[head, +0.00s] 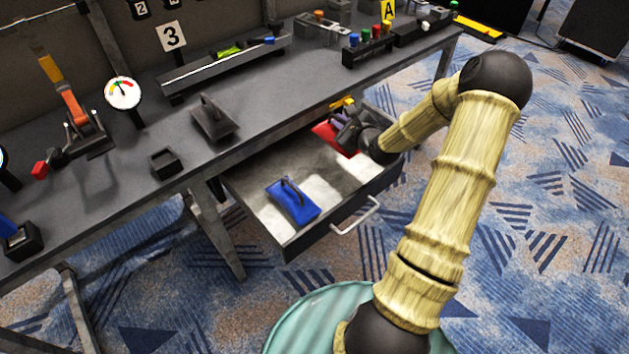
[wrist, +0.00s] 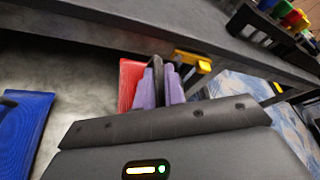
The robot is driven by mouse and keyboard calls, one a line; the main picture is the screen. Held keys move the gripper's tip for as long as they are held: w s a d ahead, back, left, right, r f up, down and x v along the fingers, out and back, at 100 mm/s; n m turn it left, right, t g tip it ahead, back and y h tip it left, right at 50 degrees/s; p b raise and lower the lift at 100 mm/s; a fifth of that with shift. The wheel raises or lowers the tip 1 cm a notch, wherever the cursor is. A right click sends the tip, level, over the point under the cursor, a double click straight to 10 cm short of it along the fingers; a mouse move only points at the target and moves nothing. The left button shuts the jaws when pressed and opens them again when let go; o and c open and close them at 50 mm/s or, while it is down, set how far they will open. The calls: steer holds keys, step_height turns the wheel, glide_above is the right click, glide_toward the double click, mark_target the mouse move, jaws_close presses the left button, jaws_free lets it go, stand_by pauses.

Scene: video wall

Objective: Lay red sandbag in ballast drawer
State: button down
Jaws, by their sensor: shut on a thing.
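The ballast drawer (head: 330,168) is pulled out below the bench, with a grey bottom and a metal handle at its front. The red sandbag (head: 331,135) is at the drawer's back right corner, partly hidden by my gripper. It also shows in the wrist view (wrist: 129,84), with its dark strap between my purple fingers. My gripper (head: 343,117) is shut on that strap. I cannot tell whether the bag touches the drawer bottom. A blue sandbag (head: 296,206) with a dark strap lies in the drawer's front left part and shows at the left of the wrist view (wrist: 22,125).
The bench edge (head: 270,138) runs just above and behind the drawer. A yellow part (head: 342,103) sits by the drawer's back right, close to my gripper. The drawer's middle is bare. The bench holds a dark block with a handle (head: 214,120) and a row of coloured knobs (head: 368,42).

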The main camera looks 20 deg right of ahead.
mark_target(339, 147)
steer(key=shift+d+f, duration=0.1)
step_height(339, 147, down, 6)
steer(key=shift+w+r+b, duration=0.1)
steer(key=shift+b, duration=0.85)
steer(key=shift+f+b, duration=0.6)
steer(key=shift+f, duration=1.25)
steer(key=shift+f, duration=0.15)
steer(key=c, duration=1.5)
jaws_free()
steer(key=shift+f, duration=0.1)
